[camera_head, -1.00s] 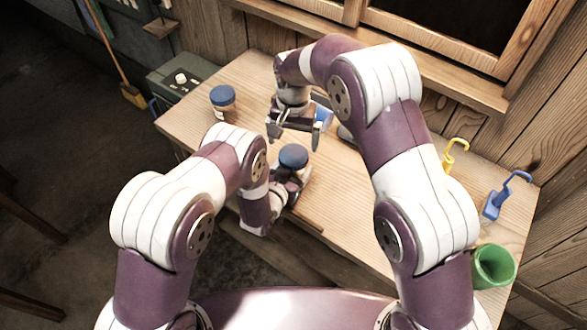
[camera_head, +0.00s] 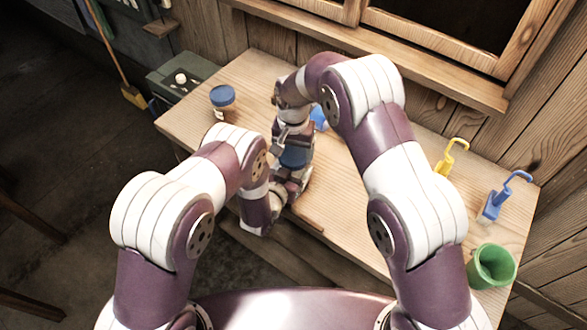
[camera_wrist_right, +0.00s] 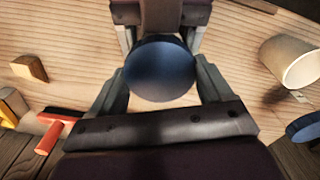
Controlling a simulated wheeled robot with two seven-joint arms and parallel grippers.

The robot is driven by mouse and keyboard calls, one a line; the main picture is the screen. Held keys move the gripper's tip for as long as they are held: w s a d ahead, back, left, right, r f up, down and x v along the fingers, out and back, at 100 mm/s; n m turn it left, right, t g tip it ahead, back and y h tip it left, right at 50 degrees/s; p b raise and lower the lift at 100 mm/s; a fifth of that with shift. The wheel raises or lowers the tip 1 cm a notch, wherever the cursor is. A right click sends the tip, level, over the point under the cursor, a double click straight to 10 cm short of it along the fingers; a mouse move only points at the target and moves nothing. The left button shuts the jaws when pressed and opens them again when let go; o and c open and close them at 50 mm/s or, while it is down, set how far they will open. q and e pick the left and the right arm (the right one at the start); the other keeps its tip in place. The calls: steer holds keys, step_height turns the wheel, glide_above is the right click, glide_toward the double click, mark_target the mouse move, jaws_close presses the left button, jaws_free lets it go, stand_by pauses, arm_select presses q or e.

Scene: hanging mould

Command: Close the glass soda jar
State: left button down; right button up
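A jar with a round dark blue lid (camera_head: 295,158) is near the table's front edge. My left gripper (camera_head: 290,182) is around its body and appears shut on it; the body is mostly hidden. My right gripper (camera_head: 292,150) is above, pointing down, with its fingers either side of the lid. The right wrist view shows the lid (camera_wrist_right: 160,70) between the right fingertips (camera_wrist_right: 161,82); I cannot tell whether they press on it. My left gripper (camera_wrist_right: 160,22) shows beyond the lid there. Whether the lid is fully seated is not visible.
The right wrist view shows a pale cup (camera_wrist_right: 292,62), a wooden block (camera_wrist_right: 30,68) and a red-handled brush (camera_wrist_right: 52,132).

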steer(key=shift+m, duration=0.9)
steer(key=o, duration=1.1)
steer(key=shift+r, duration=3.75)
arm_select(q)
jaws_free()
steer(key=b+v, duration=0.2)
steer(key=v, duration=1)
steer(key=shift+s, duration=0.3)
arm_select(e)
step_height(320, 180, down, 2)
arm_select(q)
steer(key=shift+a+r, duration=0.1)
steer(key=shift+r, duration=0.05)
